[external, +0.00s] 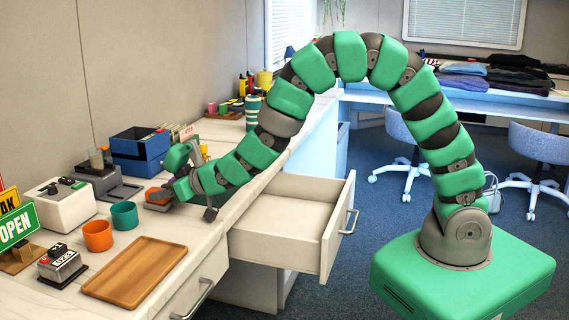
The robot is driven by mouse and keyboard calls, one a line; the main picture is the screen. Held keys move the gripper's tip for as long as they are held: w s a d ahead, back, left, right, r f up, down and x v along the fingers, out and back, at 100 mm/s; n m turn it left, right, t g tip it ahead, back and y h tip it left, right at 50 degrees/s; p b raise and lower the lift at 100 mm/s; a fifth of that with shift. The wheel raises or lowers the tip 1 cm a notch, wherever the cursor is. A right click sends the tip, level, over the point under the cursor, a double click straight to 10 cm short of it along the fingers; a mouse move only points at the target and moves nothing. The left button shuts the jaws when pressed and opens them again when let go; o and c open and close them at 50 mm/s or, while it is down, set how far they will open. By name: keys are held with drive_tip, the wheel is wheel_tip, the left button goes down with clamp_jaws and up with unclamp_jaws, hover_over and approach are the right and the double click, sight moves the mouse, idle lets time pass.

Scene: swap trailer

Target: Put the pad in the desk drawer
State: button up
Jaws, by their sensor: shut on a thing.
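The desk drawer (325,235) is pulled open below the counter, in the middle of the external view. The part of its inside that shows looks empty. My green and grey gripper (165,192) is low over the counter, to the left of the drawer. It is shut on a small orange and grey thing, which looks like the pad (156,197). The fingers partly hide the pad, and I cannot tell whether it touches the counter.
Orange (98,236) and teal (125,216) cups and a wooden tray (135,272) stand on the near counter. A grey device (105,180) and a blue box (140,152) are close behind my gripper. A closed drawer (190,295) is at the front.

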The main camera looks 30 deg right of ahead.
drive_tip(key=shift+s+d+f, duration=0.15)
drive_tip(key=shift+d+f, duration=0.05)
drive_tip(key=shift+f, duration=0.5)
drive_tip(key=o, duration=1)
drive_tip(key=shift+f, duration=0.15)
drive_tip(key=shift+s+d+f, duration=0.1)
drive_tip(key=shift+f, duration=0.2)
drive_tip(key=shift+r, duration=0.25)
drive_tip(key=shift+s+d+r, duration=0.1)
drive_tip(key=shift+r, duration=0.05)
drive_tip(key=v, duration=0.4)
drive_tip(key=r+p+v, duration=0.1)
drive_tip(key=v, duration=0.2)
drive_tip(key=p+v, duration=0.1)
drive_tip(key=v, duration=0.3)
drive_tip(key=shift+r, duration=0.5)
